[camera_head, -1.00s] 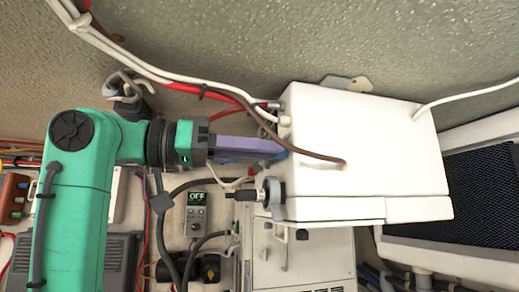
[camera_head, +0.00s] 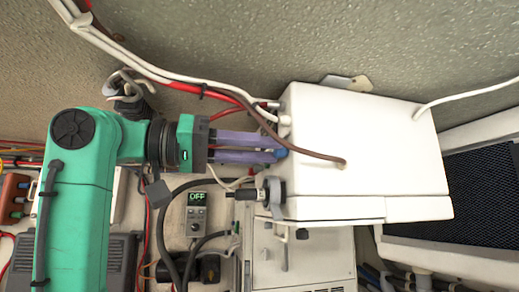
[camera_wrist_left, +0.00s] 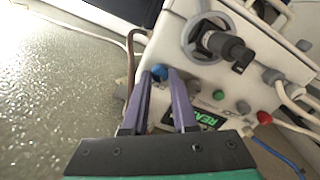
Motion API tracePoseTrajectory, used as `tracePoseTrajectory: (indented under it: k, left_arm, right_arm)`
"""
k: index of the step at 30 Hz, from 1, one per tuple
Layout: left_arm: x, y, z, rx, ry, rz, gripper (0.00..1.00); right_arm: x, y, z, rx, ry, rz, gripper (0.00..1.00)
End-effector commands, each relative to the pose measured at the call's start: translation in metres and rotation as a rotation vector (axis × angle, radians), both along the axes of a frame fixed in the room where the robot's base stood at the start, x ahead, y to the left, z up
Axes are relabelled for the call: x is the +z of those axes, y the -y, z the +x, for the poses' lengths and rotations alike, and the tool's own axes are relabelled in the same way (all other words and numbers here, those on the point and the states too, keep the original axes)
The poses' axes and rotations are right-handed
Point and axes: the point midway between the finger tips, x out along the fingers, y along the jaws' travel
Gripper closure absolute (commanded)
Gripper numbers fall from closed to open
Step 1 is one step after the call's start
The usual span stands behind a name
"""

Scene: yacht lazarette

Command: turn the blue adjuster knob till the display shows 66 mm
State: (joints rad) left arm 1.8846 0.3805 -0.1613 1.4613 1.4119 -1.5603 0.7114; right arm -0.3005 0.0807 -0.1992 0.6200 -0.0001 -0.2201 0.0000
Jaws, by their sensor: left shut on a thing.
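The blue adjuster knob (camera_wrist_left: 159,72) sits on the side panel of a white box (camera_head: 365,150); in the head view a bit of the knob (camera_head: 282,153) shows at the fingertips. My left gripper (camera_wrist_left: 163,76) has its two purple fingers on either side of the knob and is shut on it; it also shows in the head view (camera_head: 280,150). A dark display (camera_wrist_left: 207,120) with green characters sits on the same panel. My right finger partly covers it, only letters like "REA" show, and no mm figure is readable. My right gripper is not in view.
On the panel are a black rotary handle (camera_wrist_left: 228,46), a green button (camera_wrist_left: 218,94) and a red knob (camera_wrist_left: 264,117). A brown cable (camera_head: 300,152) runs close above my fingers. A small device (camera_head: 196,213) below reads "OFF". Cables crowd the wall.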

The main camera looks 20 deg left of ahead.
Motion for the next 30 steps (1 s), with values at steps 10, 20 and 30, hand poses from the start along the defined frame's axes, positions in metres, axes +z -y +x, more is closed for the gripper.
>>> tracePoseTrajectory:
  k: [10,20,30]
  left_arm:
    - [0.001,0.0,0.0,0.0,0.002,-0.001,0.44]
    - [-0.001,-0.01,-0.006,0.001,0.003,0.0,0.44]
    - [-0.001,-0.09,-0.057,0.002,0.004,-0.003,0.44]
  right_arm:
    - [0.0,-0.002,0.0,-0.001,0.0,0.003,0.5]
    - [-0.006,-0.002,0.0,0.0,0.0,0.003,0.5]
    - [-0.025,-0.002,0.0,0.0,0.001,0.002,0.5]
